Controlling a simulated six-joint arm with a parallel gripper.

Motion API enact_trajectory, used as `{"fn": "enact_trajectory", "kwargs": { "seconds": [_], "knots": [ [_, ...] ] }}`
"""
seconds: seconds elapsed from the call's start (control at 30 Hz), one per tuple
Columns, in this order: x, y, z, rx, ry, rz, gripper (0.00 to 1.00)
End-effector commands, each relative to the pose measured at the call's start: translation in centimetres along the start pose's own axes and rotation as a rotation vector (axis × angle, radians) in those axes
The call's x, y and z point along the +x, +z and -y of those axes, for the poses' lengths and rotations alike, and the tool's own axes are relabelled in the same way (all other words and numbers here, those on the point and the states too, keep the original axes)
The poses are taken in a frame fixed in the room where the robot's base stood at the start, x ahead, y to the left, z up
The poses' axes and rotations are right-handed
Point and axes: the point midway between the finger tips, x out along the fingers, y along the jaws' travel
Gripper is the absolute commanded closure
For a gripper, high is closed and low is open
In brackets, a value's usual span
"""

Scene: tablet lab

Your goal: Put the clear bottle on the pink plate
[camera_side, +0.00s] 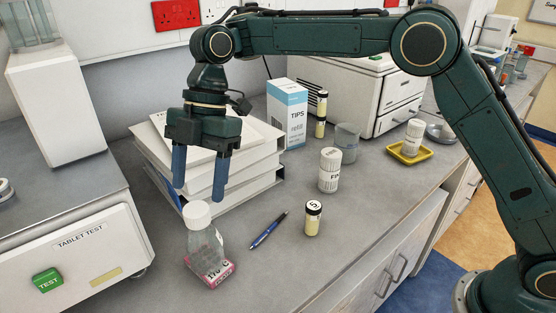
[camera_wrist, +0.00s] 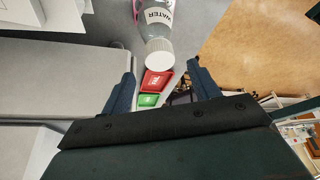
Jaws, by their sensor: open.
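The clear bottle (camera_side: 201,243) with a white cap stands upright at the front of the bench. The pink plate (camera_side: 222,279) shows around its foot, and the bottle appears to stand on it. In the wrist view the bottle (camera_wrist: 159,22), labelled WATER, is seen from above with its cap nearest, and a bit of pink (camera_wrist: 138,8) shows beside it. My gripper (camera_side: 199,192) is open with its blue fingers pointing down, above and around the level of the cap. Nothing is between the fingers, which look apart from the bottle.
A blue pen (camera_side: 268,231) lies right of the bottle. A small vial (camera_side: 313,219) and a white jar (camera_side: 329,171) stand further right. White binders (camera_side: 250,182) are stacked behind my gripper. A yellow tray (camera_side: 408,154) holds another jar. The tablet test machine (camera_side: 75,255) is at left.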

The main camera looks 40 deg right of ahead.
Motion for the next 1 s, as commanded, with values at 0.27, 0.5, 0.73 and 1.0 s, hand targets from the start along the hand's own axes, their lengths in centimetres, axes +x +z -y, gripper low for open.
{"fn": "enact_trajectory", "kwargs": {
  "seconds": [0.27,0.5,0.73,1.0],
  "knots": [
    [0.0,0.0,0.0,0.000,0.000,0.000,0.39],
    [-1.3,0.1,0.6,0.054,0.022,0.001,0.39],
    [-4.9,0.7,2.7,0.235,0.093,0.002,0.39],
    [-9.5,2.2,7.0,0.527,0.210,0.000,0.39]
  ]
}}
